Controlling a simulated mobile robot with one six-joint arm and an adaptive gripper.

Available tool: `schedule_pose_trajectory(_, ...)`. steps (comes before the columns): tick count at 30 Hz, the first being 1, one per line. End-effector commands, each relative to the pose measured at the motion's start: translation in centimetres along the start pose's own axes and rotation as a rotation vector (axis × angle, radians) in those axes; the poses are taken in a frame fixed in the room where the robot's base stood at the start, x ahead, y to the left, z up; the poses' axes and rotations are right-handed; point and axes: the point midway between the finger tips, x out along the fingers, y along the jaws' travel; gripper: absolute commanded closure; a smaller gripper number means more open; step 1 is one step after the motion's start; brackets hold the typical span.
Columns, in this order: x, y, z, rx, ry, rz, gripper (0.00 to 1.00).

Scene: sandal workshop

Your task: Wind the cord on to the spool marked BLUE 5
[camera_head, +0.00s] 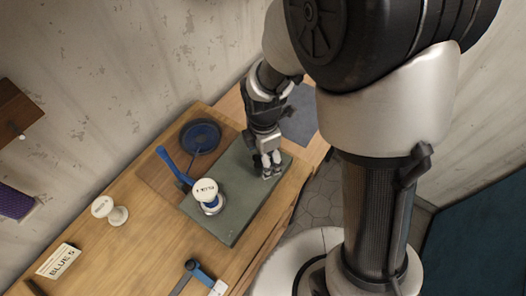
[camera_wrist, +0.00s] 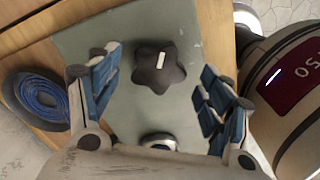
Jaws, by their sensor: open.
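A white spool (camera_head: 206,190) with a label on top stands upright in a blue-and-metal holder on the green-grey mat (camera_head: 233,225); its number is too small to read surely. A blue lever (camera_head: 173,165) rises beside it. Blue cord (camera_head: 201,136) lies coiled in a dark round dish; the coil also shows at left in the wrist view (camera_wrist: 42,97). My gripper (camera_head: 268,170) is low over the mat's far right end. In the wrist view my gripper (camera_wrist: 158,78) is open, with a black star-shaped knob (camera_wrist: 150,72) between and beyond its fingers, apparently untouched.
Another white spool (camera_head: 107,210) stands on the wooden bench at left. A card reading BLUE 5 (camera_head: 58,261) lies near it. A tool with a blue part (camera_head: 197,271) lies at the front edge. A wall shelf (camera_head: 15,112) is at far left. Bare bench lies between these.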

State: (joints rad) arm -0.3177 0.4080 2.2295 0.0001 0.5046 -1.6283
Motion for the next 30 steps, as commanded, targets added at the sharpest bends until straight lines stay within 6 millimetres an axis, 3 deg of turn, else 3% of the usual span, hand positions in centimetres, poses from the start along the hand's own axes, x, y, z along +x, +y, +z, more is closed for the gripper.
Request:
schedule_pose_trajectory(12, 0.96, 0.0, 0.0, 0.0, 0.0, 0.001, 0.28)
schedule_pose_trajectory(30, 0.96, -0.03, 0.0, 0.0, 0.0, 0.0, 0.67)
